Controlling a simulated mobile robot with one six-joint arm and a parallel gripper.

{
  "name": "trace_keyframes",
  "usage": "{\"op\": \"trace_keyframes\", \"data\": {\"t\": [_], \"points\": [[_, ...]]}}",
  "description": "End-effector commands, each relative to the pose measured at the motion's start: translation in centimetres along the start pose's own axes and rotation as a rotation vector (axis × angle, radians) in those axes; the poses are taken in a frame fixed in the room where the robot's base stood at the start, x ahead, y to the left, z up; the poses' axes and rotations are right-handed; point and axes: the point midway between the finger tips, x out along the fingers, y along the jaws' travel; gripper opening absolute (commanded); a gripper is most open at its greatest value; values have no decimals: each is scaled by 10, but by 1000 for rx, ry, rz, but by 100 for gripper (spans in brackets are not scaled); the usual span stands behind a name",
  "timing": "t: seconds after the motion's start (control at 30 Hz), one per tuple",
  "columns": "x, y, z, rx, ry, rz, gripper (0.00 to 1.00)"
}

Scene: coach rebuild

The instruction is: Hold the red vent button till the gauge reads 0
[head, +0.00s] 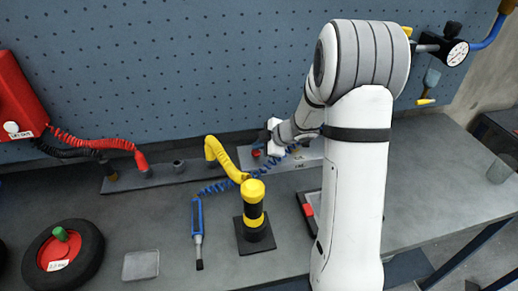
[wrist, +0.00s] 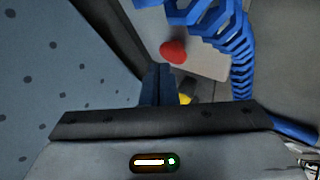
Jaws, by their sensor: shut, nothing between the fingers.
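The red vent button (head: 256,153) is a small round red knob on a grey plate (head: 289,160) at the foot of the pegboard. In the wrist view the red button (wrist: 173,50) shows just beyond the fingertips, slightly right of them. My gripper (head: 264,138) is shut and empty, close to the button. In the wrist view its fingers (wrist: 158,68) are together; a gap to the button seems to show, but I cannot tell its depth. The round white gauge (head: 457,53) is at the upper right; its reading is too small to tell.
A coiled blue hose (head: 240,181) runs beside the button and shows large in the wrist view (wrist: 240,50). The right bench is mostly clear.

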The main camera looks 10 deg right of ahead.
Motion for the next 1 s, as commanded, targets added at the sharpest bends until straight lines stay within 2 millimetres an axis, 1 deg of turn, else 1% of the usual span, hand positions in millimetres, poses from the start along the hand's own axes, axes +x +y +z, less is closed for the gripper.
{"op": "trace_keyframes", "data": {"t": [0.03, 0.1, 0.43, 0.53, 1.0], "points": [[-4, 3, -3, 0, 0, 0, 0], [-5, 4, -4, 0, 0, 0, 0], [-4, 3, -3, 0, 0, 0, 0], [-7, 5, -5, 0, 0, 0, 0], [-36, 26, -26, 1, 0, 0, 0]]}}
